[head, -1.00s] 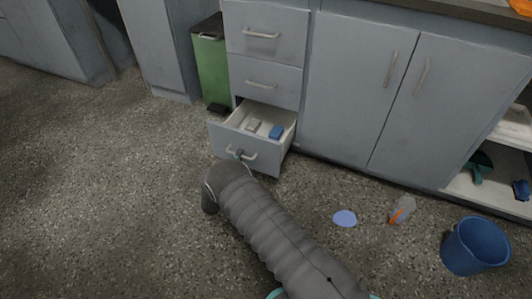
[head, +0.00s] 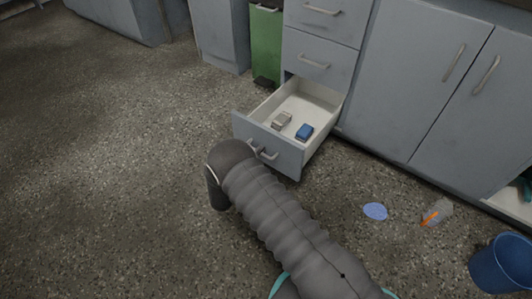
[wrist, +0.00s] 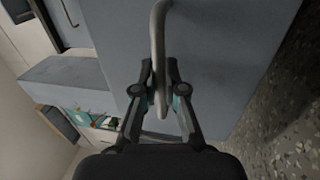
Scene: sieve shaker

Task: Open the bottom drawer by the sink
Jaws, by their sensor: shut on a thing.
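The bottom drawer (head: 268,143) is pulled well out from the grey cabinet in the head view. Its white inside shows a blue item (head: 304,132) and a pale grey item (head: 282,120). In the wrist view the drawer's bar handle (wrist: 159,55) passes between the fingers of my gripper (wrist: 160,85), which is shut on it. In the head view the handle (head: 270,155) shows only in part, and my arm hides most of the gripper. The two drawers above (head: 322,65) are closed.
A green bin (head: 266,42) stands left of the drawers. On the floor to the right are a blue disc (head: 375,211), a clear and orange item (head: 437,213) and a blue bucket (head: 502,264). The floor at left is clear.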

